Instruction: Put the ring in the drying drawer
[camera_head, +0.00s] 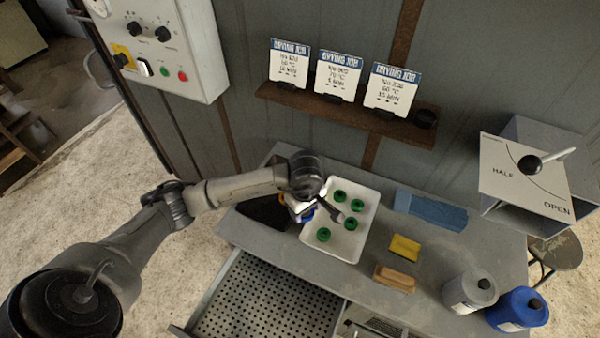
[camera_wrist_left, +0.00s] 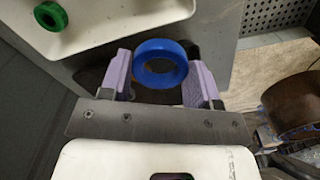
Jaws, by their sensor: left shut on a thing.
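My left gripper (camera_wrist_left: 158,78) is shut on a blue ring (camera_wrist_left: 160,46), which sits between its two lilac fingers. In the head view the gripper (camera_head: 314,212) is over the left side of a white tray (camera_head: 346,251), and only a bit of blue shows under it. The drying drawer (camera_head: 262,300) has a perforated metal floor and stands open below the bench front, nearer than the tray. Its perforated floor also shows at the top right of the left wrist view (camera_wrist_left: 277,14). The visible part of the drawer is empty. My right gripper is not in view.
Several green rings (camera_head: 323,234) lie in the tray. A blue cloth (camera_head: 431,210), a yellow block (camera_head: 405,248), a tan block (camera_head: 394,278) and two canisters (camera_head: 470,291) stand to its right. Cards on a shelf (camera_head: 345,112), a control panel (camera_head: 165,45) and a lever box (camera_head: 525,170) are behind.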

